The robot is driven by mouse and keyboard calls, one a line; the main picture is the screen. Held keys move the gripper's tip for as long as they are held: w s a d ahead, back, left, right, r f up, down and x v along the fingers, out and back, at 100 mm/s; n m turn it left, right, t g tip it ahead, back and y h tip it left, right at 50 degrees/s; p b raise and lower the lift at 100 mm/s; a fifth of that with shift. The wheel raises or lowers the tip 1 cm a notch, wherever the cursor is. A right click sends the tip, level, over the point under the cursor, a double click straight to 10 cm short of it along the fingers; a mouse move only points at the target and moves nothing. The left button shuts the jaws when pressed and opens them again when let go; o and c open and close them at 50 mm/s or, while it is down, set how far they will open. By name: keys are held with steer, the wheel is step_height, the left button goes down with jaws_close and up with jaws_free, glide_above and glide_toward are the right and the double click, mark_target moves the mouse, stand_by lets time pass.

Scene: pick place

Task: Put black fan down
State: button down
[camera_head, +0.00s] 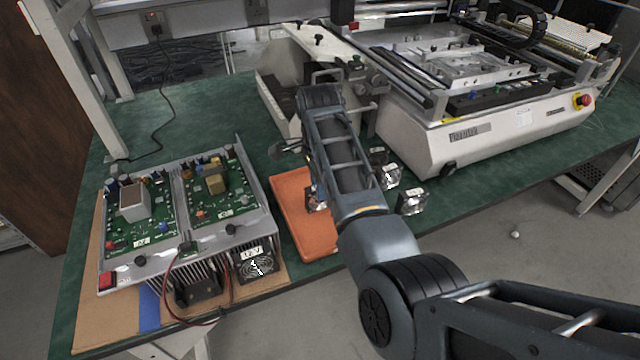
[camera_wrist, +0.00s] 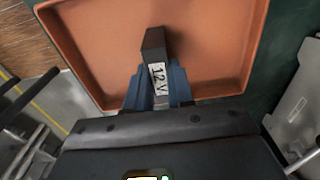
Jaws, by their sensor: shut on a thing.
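The black fan (camera_wrist: 153,42) shows edge-on in the wrist view, with a white "12 V" label on its near side. My gripper (camera_wrist: 154,88) is shut on it, with a blue-grey finger on each side. The fan is over the orange tray (camera_wrist: 95,45); I cannot tell whether it touches the tray floor. In the head view, the orange tray (camera_head: 291,195) lies on the green table, and my arm hides its right part and most of my gripper.
An open device with green circuit boards (camera_head: 215,190) stands left of the tray, with another labelled fan (camera_head: 257,263) at its front. Small clear-and-black parts (camera_head: 411,202) stand right of my arm. A large white machine (camera_head: 470,135) fills the back right.

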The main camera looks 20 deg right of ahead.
steer(key=shift+f, duration=0.1)
steer(key=c, duration=1)
jaws_free()
steer(key=shift+r+p, duration=0.8)
steer(key=shift+r, duration=5.4)
